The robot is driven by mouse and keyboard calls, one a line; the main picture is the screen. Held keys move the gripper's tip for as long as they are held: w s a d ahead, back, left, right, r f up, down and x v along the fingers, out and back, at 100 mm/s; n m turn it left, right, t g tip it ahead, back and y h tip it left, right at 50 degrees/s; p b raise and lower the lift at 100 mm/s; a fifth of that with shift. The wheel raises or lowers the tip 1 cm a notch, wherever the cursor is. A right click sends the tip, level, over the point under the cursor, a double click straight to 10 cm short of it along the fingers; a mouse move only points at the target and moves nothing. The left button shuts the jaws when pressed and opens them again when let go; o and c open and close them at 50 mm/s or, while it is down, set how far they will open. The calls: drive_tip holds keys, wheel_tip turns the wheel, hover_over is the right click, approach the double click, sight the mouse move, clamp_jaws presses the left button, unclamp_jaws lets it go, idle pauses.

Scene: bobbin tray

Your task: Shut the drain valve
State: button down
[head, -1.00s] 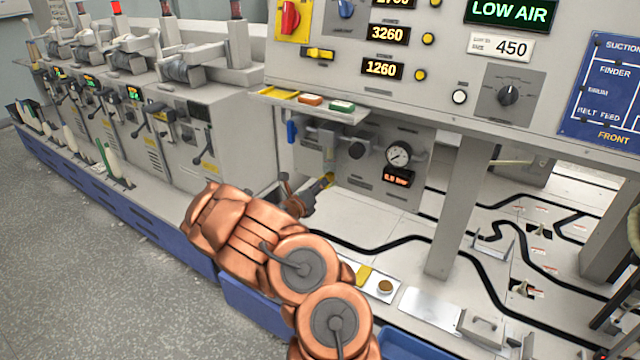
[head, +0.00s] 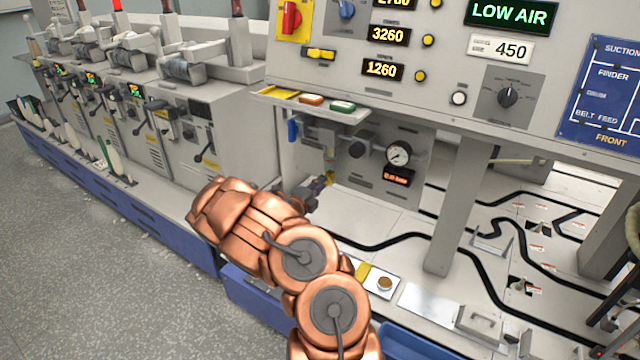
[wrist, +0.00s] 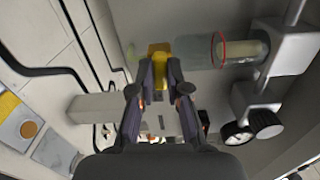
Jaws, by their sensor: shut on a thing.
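The yellow drain valve (wrist: 159,57) sits at the end of a clear filter bowl (wrist: 195,50) in the wrist view. My gripper (wrist: 160,72) is shut on it, with one fingertip on each side. In the head view, a bit of the yellow valve (head: 330,178) shows under the bowl, beside my gripper (head: 321,187). My own arm hides part of the gripper there. I cannot tell from these frames how far the valve is turned.
A round pressure gauge (head: 399,154) and a small red-lit display (head: 397,176) are right of the valve. A blue lever (head: 292,131) hangs to its left. A shelf with coloured pieces (head: 315,106) juts out above. A grey post (head: 460,205) stands further right.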

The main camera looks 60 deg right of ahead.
drive_tip(key=shift+n, duration=0.5)
drive_tip(key=c, duration=1.1)
unclamp_jaws()
drive_tip(key=shift+c, duration=0.2)
drive_tip(key=a, duration=1.2)
drive_tip(key=shift+s, duration=0.25)
